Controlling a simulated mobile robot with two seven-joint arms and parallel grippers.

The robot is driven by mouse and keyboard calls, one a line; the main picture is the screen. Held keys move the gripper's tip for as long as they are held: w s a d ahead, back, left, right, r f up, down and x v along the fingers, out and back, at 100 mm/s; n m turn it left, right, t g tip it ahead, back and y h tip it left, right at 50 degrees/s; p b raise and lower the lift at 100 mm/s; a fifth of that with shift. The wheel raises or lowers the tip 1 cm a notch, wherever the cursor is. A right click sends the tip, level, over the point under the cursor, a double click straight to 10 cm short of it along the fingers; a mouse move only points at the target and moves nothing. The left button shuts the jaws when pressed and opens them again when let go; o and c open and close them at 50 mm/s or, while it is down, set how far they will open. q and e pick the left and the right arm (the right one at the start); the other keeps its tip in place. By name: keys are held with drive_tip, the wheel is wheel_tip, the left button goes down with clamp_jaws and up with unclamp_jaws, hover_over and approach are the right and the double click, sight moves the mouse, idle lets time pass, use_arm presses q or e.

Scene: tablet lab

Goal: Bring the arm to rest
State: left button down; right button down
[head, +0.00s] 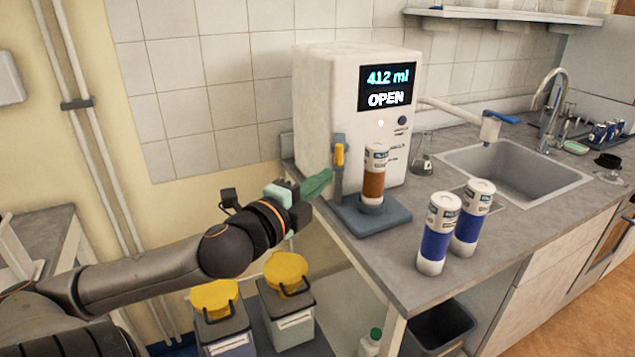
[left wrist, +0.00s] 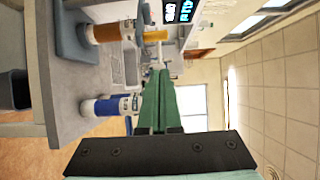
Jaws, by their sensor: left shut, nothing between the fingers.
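My left arm reaches in from the left in the head view. Its left gripper (head: 326,180) has green fingers and is shut and empty, just left of the white dispenser machine (head: 325,110), near its yellow lever (head: 340,155). I cannot tell if the fingertips touch the machine. The closed fingers also show in the left wrist view (left wrist: 158,88). The machine's screen (head: 388,87) reads "412 ml" and "OPEN". A bottle with an orange-brown band (head: 374,185) stands upright on the machine's grey base (head: 368,220). My right gripper is in neither view.
Two blue-banded bottles (head: 436,240) (head: 474,215) stand on the grey counter (head: 400,285) at the right. A flask (head: 422,165) and a sink (head: 520,175) are behind them. Two yellow-lidded containers (head: 287,272) (head: 214,300) stand below my arm.

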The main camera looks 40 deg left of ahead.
use_arm(q)
drive_tip(key=shift+s, duration=0.4)
drive_tip(key=s+f+n+g, duration=0.2)
drive_tip(key=f+n+g, duration=0.15)
drive_tip(key=f, duration=0.85)
drive_tip(key=s+f+n+g, duration=0.2)
drive_tip(key=f+n, duration=0.2)
drive_tip(key=f, duration=0.8)
drive_tip(key=s+d+f+n+g+h, duration=0.1)
drive_tip(key=s+d+f+n, duration=0.1)
drive_tip(key=d+f, duration=0.4)
drive_tip(key=s+d+f+n+g+h+p, duration=0.1)
drive_tip(key=s+d+f+n+h, duration=0.1)
drive_tip(key=s+d+f, duration=0.3)
drive_tip(key=s+d+f+n+g+h, duration=0.1)
drive_tip(key=s+d+f+n, duration=0.2)
drive_tip(key=d+f, duration=0.5)
drive_tip(key=shift+s+d+h, duration=0.3)
drive_tip(key=shift+s+d, duration=0.15)
drive_tip(key=shift+s, duration=0.3)
